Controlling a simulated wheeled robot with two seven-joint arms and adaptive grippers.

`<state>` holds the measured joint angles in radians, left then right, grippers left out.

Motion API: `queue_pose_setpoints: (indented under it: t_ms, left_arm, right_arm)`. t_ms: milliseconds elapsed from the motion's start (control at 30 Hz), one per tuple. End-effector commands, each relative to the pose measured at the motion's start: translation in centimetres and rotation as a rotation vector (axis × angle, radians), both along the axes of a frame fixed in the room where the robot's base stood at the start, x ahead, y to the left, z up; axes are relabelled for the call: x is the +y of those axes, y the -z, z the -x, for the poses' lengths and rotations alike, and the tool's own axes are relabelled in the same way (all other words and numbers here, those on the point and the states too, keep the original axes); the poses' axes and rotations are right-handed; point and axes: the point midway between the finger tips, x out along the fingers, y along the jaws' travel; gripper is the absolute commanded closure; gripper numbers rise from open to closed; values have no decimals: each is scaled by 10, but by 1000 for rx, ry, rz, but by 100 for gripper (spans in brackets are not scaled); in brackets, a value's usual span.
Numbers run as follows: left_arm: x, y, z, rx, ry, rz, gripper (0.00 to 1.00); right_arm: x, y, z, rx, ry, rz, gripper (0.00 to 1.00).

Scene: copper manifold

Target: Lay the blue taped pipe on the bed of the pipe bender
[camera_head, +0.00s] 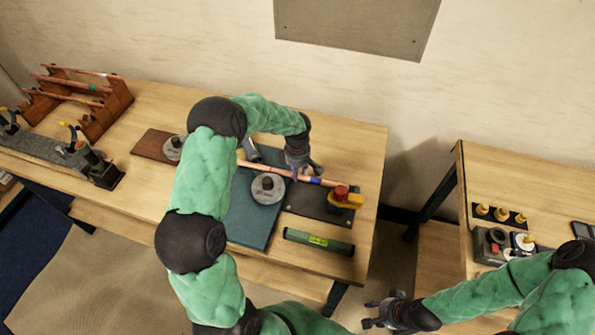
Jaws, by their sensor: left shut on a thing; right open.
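The copper pipe with blue tape (315,181) lies roughly level across the middle of the workbench, running from upper left to lower right. My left gripper (304,174) is shut on it just left of the blue tape. The pipe bender has a dark flat bed (318,204) with a red round part and a yellow part (345,201) at its right end. The pipe's right end is over the bed, close to the red part. I cannot tell whether the pipe touches the bed. My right gripper (384,311) is open and empty, low in front of the gap between the benches.
A grey round weight (268,187) stands on a teal mat (250,224) left of the bender. A green level (318,241) lies in front. A wooden rack (108,108) with pipes is at far left. The right bench (540,175) holds yellow-topped pieces.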

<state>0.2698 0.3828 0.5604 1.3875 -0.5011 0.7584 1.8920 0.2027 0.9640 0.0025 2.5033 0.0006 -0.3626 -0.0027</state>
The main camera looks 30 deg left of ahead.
Motion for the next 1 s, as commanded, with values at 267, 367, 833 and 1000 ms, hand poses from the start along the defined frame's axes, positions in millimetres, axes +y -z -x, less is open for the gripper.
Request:
queue_pose_setpoints:
  t_ms: [267,367,833,1000]
  left_arm:
    - [1,4,-1,-2,0,0,100]
    - [0,4,-1,-2,0,0,100]
    - [-4,4,-2,-2,0,0,100]
    - [-7,4,-3,-2,0,0,100]
  right_arm:
    - [0,5,0,0,0,0,57]
    - [0,5,0,0,0,0,57]
    - [0,7,0,0,0,0,57]
    - [0,9,0,0,0,0,57]
